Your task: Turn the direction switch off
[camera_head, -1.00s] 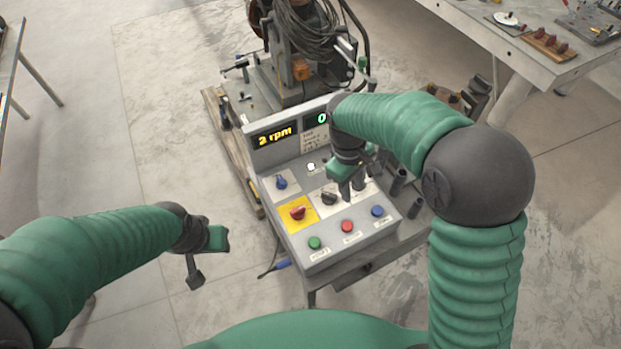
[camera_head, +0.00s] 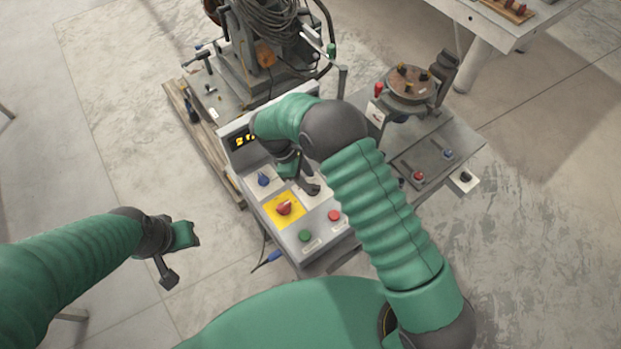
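The grey control box (camera_head: 322,236) stands in the middle of the head view. It has a blue rotary knob (camera_head: 264,180) on a pale plate and a red rotary knob (camera_head: 284,208) on a yellow plate. The labels are too small to read, so I cannot tell which switch is for direction. My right gripper (camera_head: 303,182) is over the pale plate right of the blue knob. It covers the dark knob area there; contact and finger opening are unclear. My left gripper (camera_head: 178,258) is open and empty, left of the box and apart from it.
A green button (camera_head: 305,235) and a red button (camera_head: 334,215) sit on the box's front part. My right arm covers its right side. A machine with coiled cable (camera_head: 266,22) stands behind. A round fixture (camera_head: 410,84) stands at right.

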